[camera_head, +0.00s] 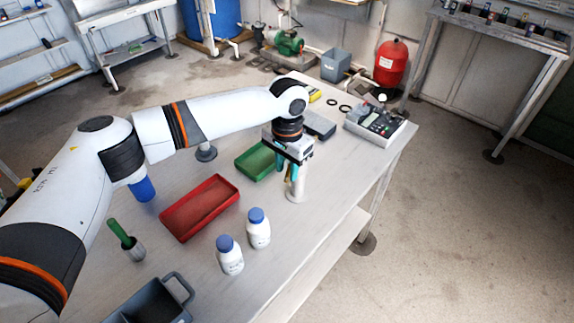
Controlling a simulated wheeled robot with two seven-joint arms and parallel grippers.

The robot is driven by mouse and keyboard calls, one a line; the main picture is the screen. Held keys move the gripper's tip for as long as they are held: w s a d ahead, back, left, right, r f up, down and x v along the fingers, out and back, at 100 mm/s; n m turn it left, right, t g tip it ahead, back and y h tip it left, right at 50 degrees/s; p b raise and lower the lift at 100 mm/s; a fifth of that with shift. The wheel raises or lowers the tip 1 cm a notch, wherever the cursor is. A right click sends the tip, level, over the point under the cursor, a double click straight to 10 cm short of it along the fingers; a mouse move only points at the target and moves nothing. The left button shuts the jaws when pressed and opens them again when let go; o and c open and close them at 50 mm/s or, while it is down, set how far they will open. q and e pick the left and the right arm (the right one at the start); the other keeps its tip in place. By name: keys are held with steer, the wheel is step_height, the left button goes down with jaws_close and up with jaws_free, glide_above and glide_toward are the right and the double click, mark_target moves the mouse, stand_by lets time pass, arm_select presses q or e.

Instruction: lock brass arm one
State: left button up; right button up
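My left gripper (285,169) points down over the far right part of the table, its teal fingers beside a white upright fitting (297,188) with a round foot. A small yellowish, brass-like piece shows between or just behind the fingers; I cannot tell whether it is the brass arm or whether the fingers touch it. The gripper body and wrist hide the top of the fitting. The finger gap is too small to judge. My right gripper is not in view.
On the table (318,222) are a green tray (256,163), a red tray (200,207), two white bottles (230,258) with blue caps, a green-handled brush (122,235), a dark grey bin (150,305) and a meter box (375,124). The right front tabletop is clear.

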arm_select(q)
steer(key=shift+d+f, duration=0.1)
steer(key=shift+f, duration=0.3)
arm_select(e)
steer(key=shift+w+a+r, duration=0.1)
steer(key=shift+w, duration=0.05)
arm_select(q)
steer(key=shift+c, duration=0.2)
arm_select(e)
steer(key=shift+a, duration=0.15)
arm_select(q)
jaws_close()
steer(key=shift+s+t+h+p, duration=0.15)
steer(key=shift+t+h+p, duration=0.2)
steer(key=shift+p, duration=0.3)
steer(key=shift+f+t, duration=0.1)
steer(key=shift+t, duration=0.15)
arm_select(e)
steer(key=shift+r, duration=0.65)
arm_select(q)
steer(key=shift+o, duration=0.2)
jaws_free()
